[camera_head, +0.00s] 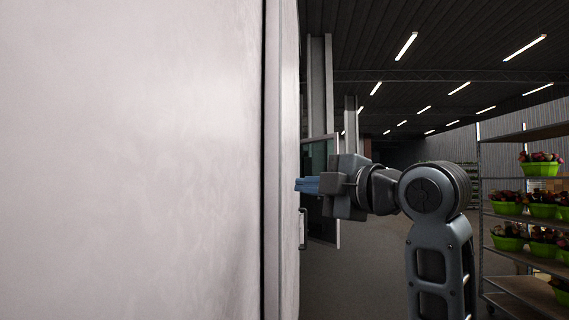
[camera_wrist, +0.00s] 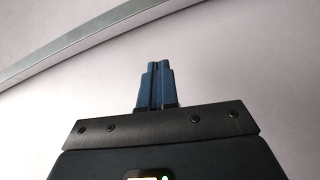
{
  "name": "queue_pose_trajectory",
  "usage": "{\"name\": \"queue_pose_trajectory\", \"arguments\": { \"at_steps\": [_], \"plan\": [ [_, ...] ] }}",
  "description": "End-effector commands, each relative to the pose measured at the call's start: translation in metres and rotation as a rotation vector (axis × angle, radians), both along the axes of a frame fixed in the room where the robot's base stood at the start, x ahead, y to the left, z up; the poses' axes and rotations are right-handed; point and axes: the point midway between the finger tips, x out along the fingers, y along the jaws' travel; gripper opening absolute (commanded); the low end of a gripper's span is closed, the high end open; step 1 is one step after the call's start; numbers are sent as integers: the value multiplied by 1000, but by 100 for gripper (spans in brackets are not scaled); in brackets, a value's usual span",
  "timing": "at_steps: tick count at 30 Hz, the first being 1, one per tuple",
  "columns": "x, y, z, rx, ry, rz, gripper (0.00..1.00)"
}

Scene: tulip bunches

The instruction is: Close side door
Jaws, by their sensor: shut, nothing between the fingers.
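A pale panel (camera_head: 288,110) with a small metal handle (camera_head: 302,229) on its right edge is seen almost edge-on in the head view; it looks like the side door. A dark upright seam parts it from a large pale wall surface (camera_head: 130,160) at the left. My gripper (camera_head: 298,185) is shut, its blue fingers pointing left at the panel's right edge, above the handle. Whether they touch it, I cannot tell. In the wrist view the shut fingers (camera_wrist: 158,70) stand before a plain pale surface (camera_wrist: 240,50). A silver metal strip (camera_wrist: 85,40) crosses its upper left.
A glazed frame (camera_head: 337,190) stands behind my gripper. A shelf rack (camera_head: 530,195) with several green flower pots (camera_head: 541,168) stands at the right. Open grey floor (camera_head: 365,270) lies between the panel and the rack.

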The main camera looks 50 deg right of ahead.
Motion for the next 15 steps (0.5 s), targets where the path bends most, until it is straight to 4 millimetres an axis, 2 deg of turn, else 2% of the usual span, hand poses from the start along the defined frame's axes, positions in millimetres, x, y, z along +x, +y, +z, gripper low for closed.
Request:
{"name": "queue_pose_trajectory", "arguments": {
  "at_steps": [1, 6, 11, 15],
  "plan": [
    [-4, -3, 16, -48, 3, -7, 0],
    [-13, -6, 38, -147, 27, -18, 0],
    [-11, -8, 44, -173, 36, -22, 0],
    [5, -9, 44, -172, 38, -20, 0]
  ]
}}
